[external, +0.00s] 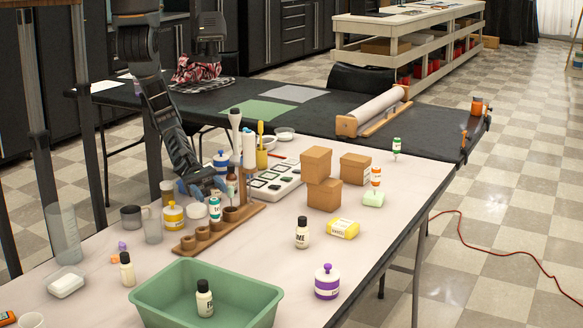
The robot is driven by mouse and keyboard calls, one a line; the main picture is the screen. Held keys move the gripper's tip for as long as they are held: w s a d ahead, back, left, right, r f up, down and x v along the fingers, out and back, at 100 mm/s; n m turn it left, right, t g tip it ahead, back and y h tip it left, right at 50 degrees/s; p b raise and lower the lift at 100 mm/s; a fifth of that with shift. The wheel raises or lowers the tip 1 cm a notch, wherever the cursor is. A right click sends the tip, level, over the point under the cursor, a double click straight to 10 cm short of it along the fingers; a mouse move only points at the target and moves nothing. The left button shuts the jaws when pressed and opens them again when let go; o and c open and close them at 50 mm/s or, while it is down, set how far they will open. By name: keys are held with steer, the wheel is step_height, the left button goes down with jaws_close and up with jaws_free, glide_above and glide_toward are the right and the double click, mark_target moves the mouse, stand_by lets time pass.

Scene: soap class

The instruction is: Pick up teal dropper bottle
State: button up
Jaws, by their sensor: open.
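A small white bottle with a teal band (214,211) stands beside the wooden rack, just below my gripper; it best fits the teal dropper bottle, though its dropper top is hard to make out. My gripper (207,192) is open and points down over this part of the table. Its fingertips are close above the bottle, and I cannot tell whether they touch it. A small white bottle with a green label and cap (396,148) stands at the table's right back edge, far from my gripper.
A white tray with dark cells (275,179) lies behind. A green tub (250,300) stands in front. Brown boxes (324,195) stand to the right.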

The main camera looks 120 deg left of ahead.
mark_target(216, 206)
steer(key=f, duration=0.1)
steer(key=f+n, duration=0.1)
steer(key=s+a+f+n, duration=0.1)
steer(key=shift+f+y, duration=0.3)
steer(key=shift+y, duration=0.1)
steer(key=shift+n, duration=0.4)
steer(key=p+x, duration=0.1)
steer(key=x, duration=0.1)
steer(key=shift+w+d, duration=0.15)
steer(key=shift+w, duration=0.2)
steer(key=shift+x, duration=0.95)
steer(key=shift+f, duration=0.15)
steer(key=shift+c, duration=0.3)
steer(key=c, duration=1)
steer(key=shift+o, duration=0.2)
